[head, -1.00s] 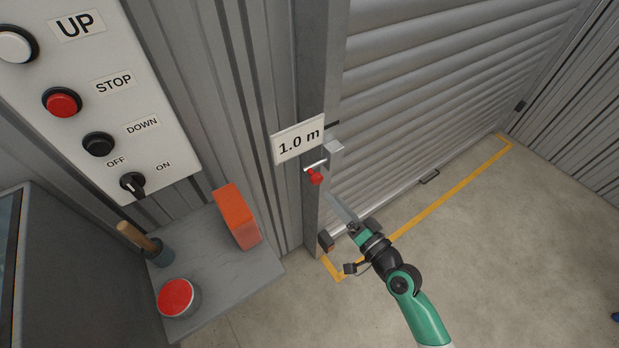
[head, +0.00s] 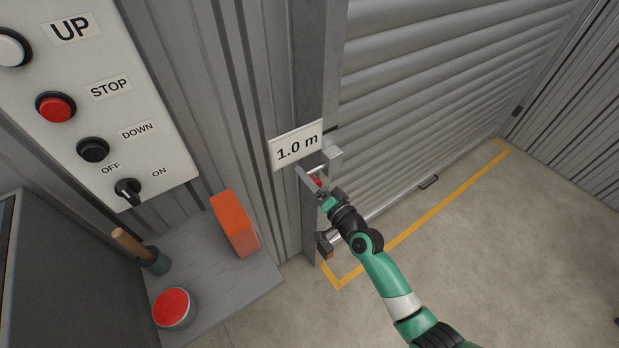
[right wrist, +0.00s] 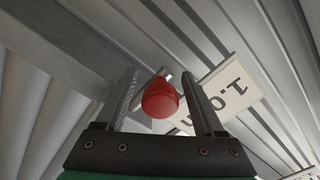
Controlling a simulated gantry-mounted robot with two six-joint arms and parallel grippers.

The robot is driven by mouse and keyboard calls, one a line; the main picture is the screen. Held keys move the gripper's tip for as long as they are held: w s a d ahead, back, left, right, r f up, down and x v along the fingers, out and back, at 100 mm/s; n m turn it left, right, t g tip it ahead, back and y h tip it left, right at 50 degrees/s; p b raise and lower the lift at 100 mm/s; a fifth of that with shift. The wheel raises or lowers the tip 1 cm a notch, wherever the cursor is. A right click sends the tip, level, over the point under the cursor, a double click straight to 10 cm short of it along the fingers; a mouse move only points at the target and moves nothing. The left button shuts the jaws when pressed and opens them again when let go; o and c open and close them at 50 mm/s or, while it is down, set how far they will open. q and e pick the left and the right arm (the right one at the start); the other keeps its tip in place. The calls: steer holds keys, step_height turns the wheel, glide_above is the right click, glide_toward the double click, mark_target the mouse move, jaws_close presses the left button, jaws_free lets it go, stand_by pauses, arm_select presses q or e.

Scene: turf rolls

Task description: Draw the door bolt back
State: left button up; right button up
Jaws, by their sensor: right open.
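The door bolt (head: 318,170) is a light metal rod with a red knob (head: 316,181), on the door post just below the 1.0 m sign. A metal block (head: 333,153) stands at its right end. My right gripper (head: 309,180) is at the red knob and partly covers it in the head view. In the right wrist view the red knob (right wrist: 160,98) sits between the two open fingers, with a gap on each side. My left gripper is not in view.
The ribbed shutter door (head: 430,90) is right of the post. The 1.0 m sign (head: 297,146) is close above the gripper. A control panel (head: 170,130) and a shelf (head: 215,290) with an orange box (head: 234,222), a mallet (head: 140,250) and a red-topped tin (head: 174,307) are left.

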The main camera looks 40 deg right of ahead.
jaws_close()
stand_by(1.3)
